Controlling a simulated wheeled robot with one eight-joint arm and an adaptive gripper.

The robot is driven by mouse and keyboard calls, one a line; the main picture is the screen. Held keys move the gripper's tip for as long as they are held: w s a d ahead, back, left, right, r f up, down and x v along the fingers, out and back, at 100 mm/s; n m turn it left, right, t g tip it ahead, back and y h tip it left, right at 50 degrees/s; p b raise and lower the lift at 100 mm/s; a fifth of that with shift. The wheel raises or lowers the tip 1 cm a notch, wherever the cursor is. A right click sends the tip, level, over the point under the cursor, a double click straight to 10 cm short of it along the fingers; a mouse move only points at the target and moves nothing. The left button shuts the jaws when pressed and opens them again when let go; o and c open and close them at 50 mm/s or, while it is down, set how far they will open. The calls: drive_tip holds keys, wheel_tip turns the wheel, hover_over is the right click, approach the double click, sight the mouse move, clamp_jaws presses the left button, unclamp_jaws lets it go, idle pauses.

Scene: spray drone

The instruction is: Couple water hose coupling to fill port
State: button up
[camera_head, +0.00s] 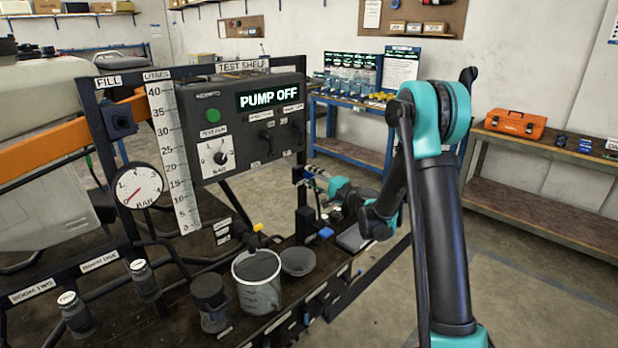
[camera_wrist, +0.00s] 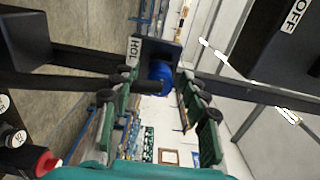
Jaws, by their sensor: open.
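The fill port (camera_head: 120,120) is a dark block with a bluish round face, below the FILL label on the rack at the left of the head view. My gripper (camera_head: 312,178) is at the right end of the test shelf, pointing left at a small dark holder (camera_head: 302,173). In the wrist view my gripper (camera_wrist: 160,88) is open, its green-padded fingers on either side of a round blue part (camera_wrist: 160,73), which looks like the hose coupling. The blue part sits in front of a dark plate with a partly readable label starting "HO". I cannot tell whether the fingers touch it.
The pump panel (camera_head: 245,125) reads PUMP OFF and stands beside the white litre scale (camera_head: 172,155). A grey jug (camera_head: 257,283) and a bowl (camera_head: 298,262) stand on the shelf below. A bench with an orange case (camera_head: 515,123) is at the right. Floor between is clear.

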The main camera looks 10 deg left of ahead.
sight(313, 178)
drive_tip(key=shift+c, duration=0.4)
clamp_jaws()
drive_tip(key=shift+d, duration=0.1)
idle(0.3)
drive_tip(key=shift+v, duration=2.95)
